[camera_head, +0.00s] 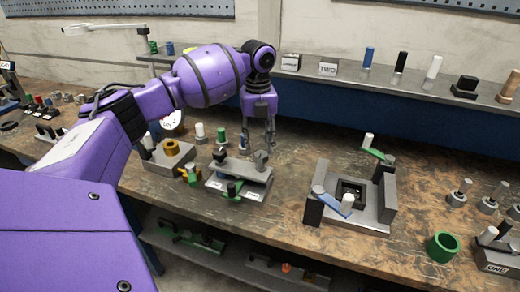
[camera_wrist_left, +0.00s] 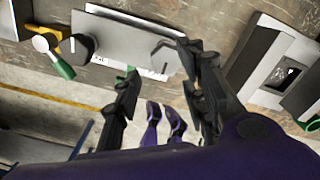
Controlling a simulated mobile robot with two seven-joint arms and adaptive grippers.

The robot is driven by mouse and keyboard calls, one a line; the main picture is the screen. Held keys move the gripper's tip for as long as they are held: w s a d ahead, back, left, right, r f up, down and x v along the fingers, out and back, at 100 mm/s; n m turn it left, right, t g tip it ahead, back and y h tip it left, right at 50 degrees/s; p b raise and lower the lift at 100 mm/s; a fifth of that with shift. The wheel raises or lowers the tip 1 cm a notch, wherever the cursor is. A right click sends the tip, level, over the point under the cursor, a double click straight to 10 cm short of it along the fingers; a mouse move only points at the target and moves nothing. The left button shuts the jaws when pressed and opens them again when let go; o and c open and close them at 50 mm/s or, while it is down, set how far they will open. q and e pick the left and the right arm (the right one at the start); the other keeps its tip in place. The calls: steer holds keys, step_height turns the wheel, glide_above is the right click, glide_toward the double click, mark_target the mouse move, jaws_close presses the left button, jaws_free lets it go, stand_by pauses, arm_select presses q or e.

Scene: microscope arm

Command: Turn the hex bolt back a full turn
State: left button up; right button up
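A grey fixture (camera_head: 243,172) with a flat plate and white labels stands on the bench. A grey upright piece (camera_head: 261,158), which looks like the hex bolt, stands at its right end. My left gripper (camera_head: 258,148) points down just behind and above that end, its fingers apart and empty. In the left wrist view the open fingers (camera_wrist_left: 160,64) frame the near edge of the plate (camera_wrist_left: 120,42). A hexagonal outline (camera_wrist_left: 163,47), probably the bolt head, shows on the plate near the right finger, apart from it. My right gripper is not in view.
A grey fixture with a blue lever (camera_head: 335,200) stands to the right. A block with a brass ring (camera_head: 172,146) stands to the left. A green ring (camera_head: 442,246) lies near the front edge. A shelf (camera_head: 400,82) runs along the back.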

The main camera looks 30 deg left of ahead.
mark_target(259, 154)
arm_select(q)
step_height(259, 154, down, 4)
steer(key=shift+w+r, duration=0.1)
steer(key=shift+f, duration=0.35)
steer(key=c, duration=0.7)
jaws_close()
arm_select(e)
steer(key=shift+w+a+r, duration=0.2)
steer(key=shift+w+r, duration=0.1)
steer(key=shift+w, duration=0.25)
